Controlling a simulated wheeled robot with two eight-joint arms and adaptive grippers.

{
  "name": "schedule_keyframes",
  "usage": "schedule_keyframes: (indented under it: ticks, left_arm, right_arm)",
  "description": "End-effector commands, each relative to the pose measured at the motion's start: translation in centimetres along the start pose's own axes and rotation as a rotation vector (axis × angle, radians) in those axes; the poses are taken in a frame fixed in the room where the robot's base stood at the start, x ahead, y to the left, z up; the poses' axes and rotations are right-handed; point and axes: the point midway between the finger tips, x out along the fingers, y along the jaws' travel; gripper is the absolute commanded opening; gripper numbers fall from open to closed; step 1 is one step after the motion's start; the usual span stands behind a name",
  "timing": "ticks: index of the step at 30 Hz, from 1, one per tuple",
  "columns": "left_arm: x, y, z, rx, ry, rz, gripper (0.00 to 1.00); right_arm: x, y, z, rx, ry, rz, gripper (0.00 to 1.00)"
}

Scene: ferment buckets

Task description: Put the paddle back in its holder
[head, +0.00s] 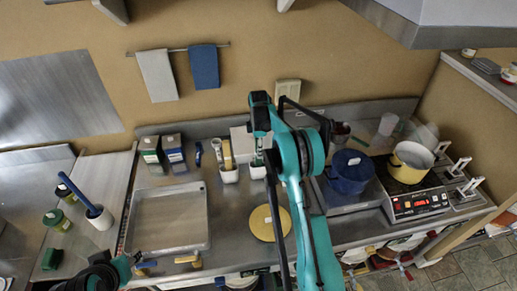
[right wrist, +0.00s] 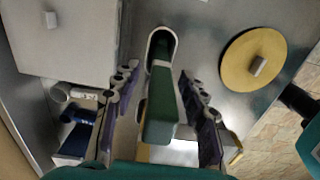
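The green paddle (right wrist: 164,105) stands between the fingers of my right gripper (right wrist: 158,78) in the right wrist view. Its far end is inside the oval mouth of a pale holder (right wrist: 161,36). Both fingers are spread, with gaps visible on either side of the paddle, so the gripper is open around it. In the head view the holder (head: 257,172) stands on the counter, with a bit of green paddle (head: 259,153) above it. My right arm partly covers this spot and the fingertips are unclear there. Part of my left arm shows at lower left; its gripper is out of view.
Another white holder (head: 230,176) with a yellow item stands just left. A yellow round lid (head: 266,224) lies in front. A metal tray (head: 165,222) is to the left. A blue pot (head: 350,175) and a yellow pot (head: 409,164) on a cooker stand to the right.

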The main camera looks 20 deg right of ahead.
Motion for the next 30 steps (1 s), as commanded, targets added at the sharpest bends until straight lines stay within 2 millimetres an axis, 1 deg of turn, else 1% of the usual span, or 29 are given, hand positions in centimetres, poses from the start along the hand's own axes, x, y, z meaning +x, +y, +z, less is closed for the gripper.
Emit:
schedule_keyframes:
  ticks: [6,8,10,14,21,24,27,30]
  left_arm:
    - [0.0,0.0,0.0,0.000,0.000,0.000,0.40]
    - [0.0,0.0,0.0,0.000,0.000,0.000,0.40]
    - [0.0,0.0,0.0,0.000,0.000,0.000,0.40]
    - [0.0,0.0,0.0,0.000,0.000,0.000,0.40]
    - [0.0,0.0,0.0,0.000,0.000,0.000,0.40]
    - [0.0,0.0,0.0,0.000,0.000,0.000,0.40]
    - [0.0,0.0,0.0,0.000,0.000,0.000,0.40]
    - [0.0,0.0,0.0,0.000,0.000,0.000,0.40]
  right_arm:
    - [-0.1,0.0,0.0,0.000,0.000,0.000,0.42]
    - [-0.4,0.0,0.0,0.000,0.000,0.000,0.42]
    - [-1.1,0.0,0.0,0.000,0.000,0.000,0.42]
    - [-3.5,0.0,0.0,0.000,0.000,0.000,0.42]
    - [-8.8,0.0,0.0,0.000,0.000,0.000,0.42]
    - [-10.3,0.0,0.0,0.000,0.000,0.000,0.42]
    - [-11.4,0.0,0.0,0.000,0.000,0.000,0.42]
    - [-11.9,0.0,0.0,0.000,0.000,0.000,0.42]
